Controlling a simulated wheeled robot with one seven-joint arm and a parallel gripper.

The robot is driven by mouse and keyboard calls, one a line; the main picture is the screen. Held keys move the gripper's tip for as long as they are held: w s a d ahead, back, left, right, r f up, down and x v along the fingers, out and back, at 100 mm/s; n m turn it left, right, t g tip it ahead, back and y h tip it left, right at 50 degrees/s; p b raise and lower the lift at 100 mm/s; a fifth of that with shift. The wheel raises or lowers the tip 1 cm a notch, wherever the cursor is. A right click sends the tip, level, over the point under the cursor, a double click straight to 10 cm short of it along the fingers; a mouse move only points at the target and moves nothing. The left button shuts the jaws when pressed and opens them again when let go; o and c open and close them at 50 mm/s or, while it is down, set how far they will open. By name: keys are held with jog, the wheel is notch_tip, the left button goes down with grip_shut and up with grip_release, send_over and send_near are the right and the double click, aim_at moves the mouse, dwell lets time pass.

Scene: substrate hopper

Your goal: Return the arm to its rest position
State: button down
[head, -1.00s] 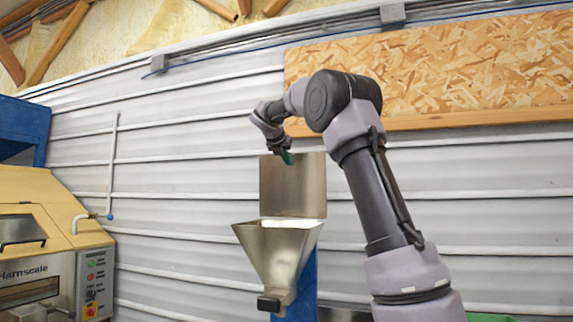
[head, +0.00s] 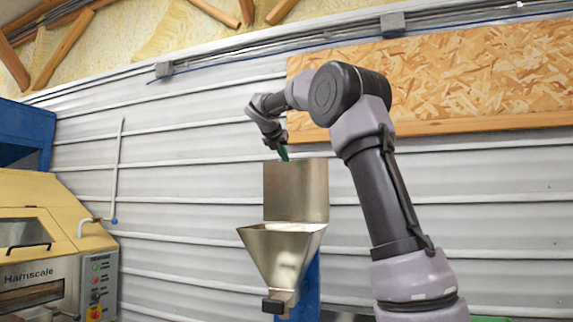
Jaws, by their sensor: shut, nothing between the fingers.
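My gripper (head: 284,155) shows small at the end of my raised arm, pointing down, with greenish fingertips. It is shut and holds nothing. It hangs just at the top edge of the upright metal plate behind the hopper as seen from here; the distance between them cannot be told. The metal hopper (head: 280,255) stands below it on a blue post (head: 309,290). The raised back plate or lid (head: 296,190) rises behind its mouth.
A yellow and grey machine (head: 55,245) with a button panel stands at the left, with a blue unit (head: 25,135) above it. A ribbed pale wall (head: 190,185) and a chipboard panel (head: 460,80) are behind my arm. Open air surrounds the gripper.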

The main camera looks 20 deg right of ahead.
jog(key=s+a+r, duration=0.2)
jog(key=s+r, duration=0.1)
jog(key=r, duration=0.1)
jog(key=shift+s+a+r, duration=0.2)
jog(key=shift+s+a, duration=0.15)
jog(key=shift+s, duration=0.05)
jog(key=s+a+f+m+g+y, duration=0.1)
jog(key=s+f+m+y, duration=0.3)
jog(key=s+f+m, duration=1.1)
jog(key=s+a+f+m+g+y, duration=0.1)
jog(key=s+f+m+y, duration=0.4)
jog(key=s+f+m, duration=1.1)
jog(key=s+m, duration=0.1)
jog(key=s, duration=0.4)
jog(key=shift+s+a+f+m+g, duration=0.2)
jog(key=shift+s+f+m+g, duration=0.1)
jog(key=shift+s+m+g, duration=0.1)
